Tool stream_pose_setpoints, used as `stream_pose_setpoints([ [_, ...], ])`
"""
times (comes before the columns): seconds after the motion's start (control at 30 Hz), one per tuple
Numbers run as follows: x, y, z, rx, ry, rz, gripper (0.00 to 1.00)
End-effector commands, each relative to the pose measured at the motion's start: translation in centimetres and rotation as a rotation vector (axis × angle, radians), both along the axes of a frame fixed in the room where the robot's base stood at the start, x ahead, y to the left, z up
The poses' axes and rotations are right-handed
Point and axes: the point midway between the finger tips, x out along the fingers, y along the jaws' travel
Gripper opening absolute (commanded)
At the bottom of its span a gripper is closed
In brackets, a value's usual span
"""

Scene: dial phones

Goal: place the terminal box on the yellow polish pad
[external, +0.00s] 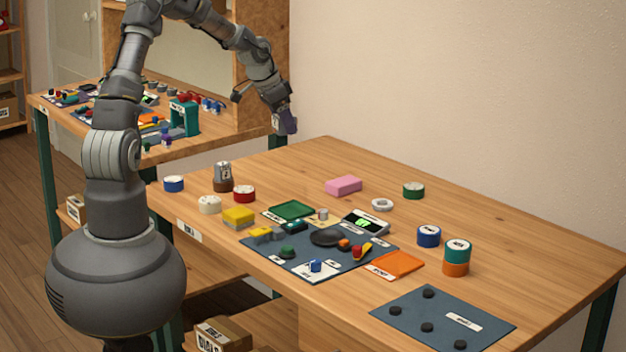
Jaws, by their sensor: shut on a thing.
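My gripper (283,117) is raised above the far left part of the near table. A yellow block (238,215), which looks like the yellow polish pad, lies at the table's left front, on the bare wood beside the dark mat. The held thing is well above and apart from it. A smaller yellow piece (260,233) lies on the mat's left edge.
A dark blue mat (345,267) bears several small parts. A green tray (291,210), orange tray (397,264), pink block (343,185) and several round tins surround it. A second mat (477,323) lies front right. The table's far right is clear.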

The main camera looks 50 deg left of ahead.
Motion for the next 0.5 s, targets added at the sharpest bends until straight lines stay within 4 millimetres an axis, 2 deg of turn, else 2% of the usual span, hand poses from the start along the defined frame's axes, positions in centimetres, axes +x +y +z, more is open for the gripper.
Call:
stream_pose_setpoints([
  [0.1,-2.2,-3.0,0.3,0.001,0.002,-0.033,0.26],
  [0.2,-4.6,-4.3,-0.5,-0.001,0.005,-0.085,0.26],
  [0.27,-6.2,-4.4,-1.4,-0.005,0.007,-0.134,0.26],
  [0.5,-12.7,-2.2,-6.0,-0.012,0.006,-0.419,0.26],
])
